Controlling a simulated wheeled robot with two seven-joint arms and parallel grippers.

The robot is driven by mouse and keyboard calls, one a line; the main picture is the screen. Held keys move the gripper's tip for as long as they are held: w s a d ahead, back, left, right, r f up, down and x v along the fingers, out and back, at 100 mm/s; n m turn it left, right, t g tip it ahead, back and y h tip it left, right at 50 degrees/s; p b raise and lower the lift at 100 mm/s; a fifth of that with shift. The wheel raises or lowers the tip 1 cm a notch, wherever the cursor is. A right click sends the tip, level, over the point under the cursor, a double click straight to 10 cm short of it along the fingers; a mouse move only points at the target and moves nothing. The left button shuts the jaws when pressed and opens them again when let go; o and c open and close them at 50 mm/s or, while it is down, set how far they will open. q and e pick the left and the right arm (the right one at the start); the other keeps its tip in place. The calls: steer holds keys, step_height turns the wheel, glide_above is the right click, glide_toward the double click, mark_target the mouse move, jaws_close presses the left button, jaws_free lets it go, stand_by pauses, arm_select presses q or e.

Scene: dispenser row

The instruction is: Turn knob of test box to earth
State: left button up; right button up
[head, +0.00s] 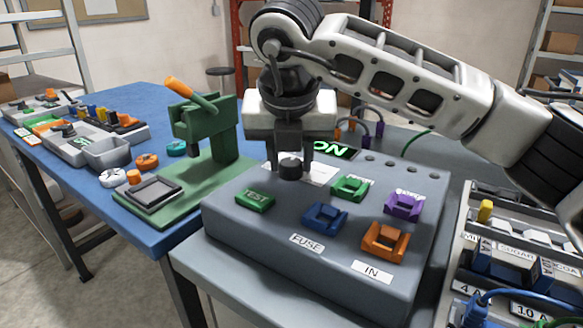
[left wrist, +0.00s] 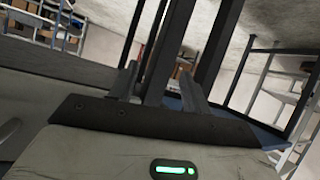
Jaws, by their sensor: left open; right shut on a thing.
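The test box (head: 264,240) is a large grey box on a grey table, with its sloped top facing me. Its dark round knob (head: 291,166) sits near the upper left of the top, over a white label (head: 320,174). My right gripper (head: 291,158) points down and is shut on the knob, its fingers on either side of it. The knob's pointer and the label's markings are hidden or too small to read. My left gripper (left wrist: 160,85) shows only in the left wrist view, with its fingers apart and nothing between them.
A green press with an orange lever (head: 190,92) stands left on the blue table. A fuse tray (head: 505,255) lies at the right.

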steer(key=shift+m+h+b, duration=0.3)
steer(key=shift+m+b, duration=0.1)
steer(key=shift+m, duration=0.4)
steer(key=shift+r, duration=0.1)
steer(key=o, duration=1)
steer(key=shift+c, duration=0.2)
steer(key=p+v, duration=0.1)
steer(key=v, duration=1.5)
